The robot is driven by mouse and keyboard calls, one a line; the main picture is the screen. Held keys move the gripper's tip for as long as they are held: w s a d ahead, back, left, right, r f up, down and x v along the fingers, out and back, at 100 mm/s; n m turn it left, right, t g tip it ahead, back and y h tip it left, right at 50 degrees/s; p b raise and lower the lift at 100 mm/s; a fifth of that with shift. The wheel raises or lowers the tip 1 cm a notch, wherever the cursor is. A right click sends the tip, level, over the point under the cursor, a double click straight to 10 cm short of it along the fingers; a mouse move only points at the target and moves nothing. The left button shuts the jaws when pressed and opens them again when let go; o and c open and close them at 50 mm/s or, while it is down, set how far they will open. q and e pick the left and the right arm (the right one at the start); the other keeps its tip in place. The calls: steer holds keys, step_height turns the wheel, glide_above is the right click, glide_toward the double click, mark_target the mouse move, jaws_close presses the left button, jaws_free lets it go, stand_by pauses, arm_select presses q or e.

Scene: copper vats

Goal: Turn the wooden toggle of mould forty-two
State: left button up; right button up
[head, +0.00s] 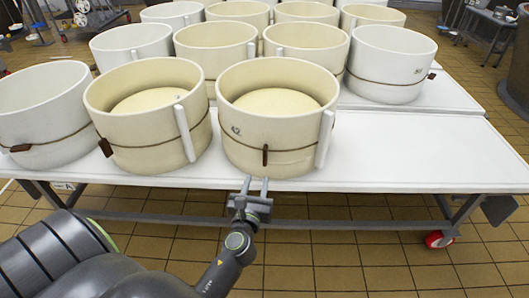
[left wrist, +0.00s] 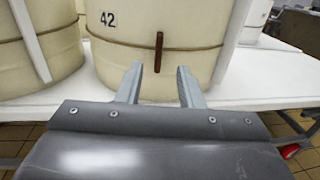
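Mould forty-two (head: 285,150) is a cream round mould at the front of the white table, with "42" printed on its wall. A cord runs around it. Its brown wooden toggle (head: 265,155) hangs upright on the cord at the front; it also shows in the left wrist view (left wrist: 159,52). My left gripper (head: 257,181) is just in front of and below the toggle, at the table's front edge. Its two fingers (left wrist: 159,82) are apart with nothing between them, and the toggle stands beyond the gap. My right gripper is not in view.
A neighbouring cream mould (head: 140,150) with its own toggle stands close on the left, and several more moulds stand behind. The white table (head: 420,150) is clear to the right of mould forty-two. A red caster (head: 438,239) is below.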

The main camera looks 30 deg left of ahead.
mark_target(265, 152)
arm_select(q)
steer(key=b+x, duration=0.1)
steer(key=x, duration=1.2)
steer(key=shift+w+a, duration=0.15)
jaws_close()
